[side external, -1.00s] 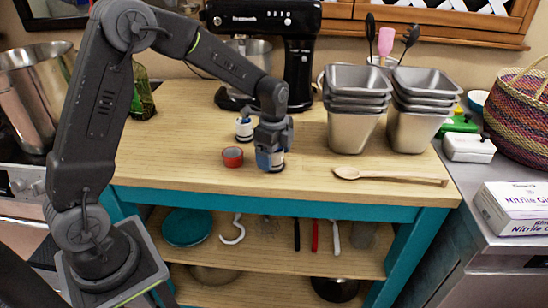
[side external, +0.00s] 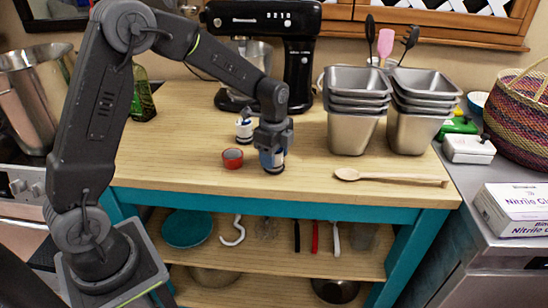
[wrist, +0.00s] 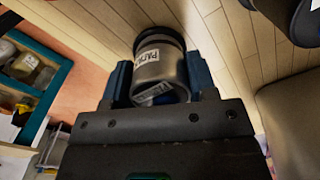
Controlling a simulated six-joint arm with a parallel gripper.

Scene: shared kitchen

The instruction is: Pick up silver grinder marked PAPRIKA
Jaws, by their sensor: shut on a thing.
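The silver grinder (wrist: 172,72) with a dark rim sits between my gripper's two blue fingers in the wrist view. Its white label (wrist: 148,57) shows letters that look like "PAP", with the rest cut off. My gripper (side external: 272,157) is shut on this grinder, whose lower part (side external: 274,168) shows beneath the fingers near the front of the wooden table. The gripper points down from above. I cannot tell whether the grinder's base is off the table.
A second grinder (side external: 244,130) stands behind and left on the table (side external: 190,125). A small red round container (side external: 232,158) is close on the left. Stacked metal pans (side external: 355,132) stand right, and a wooden spoon (side external: 390,177) lies near the front edge.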

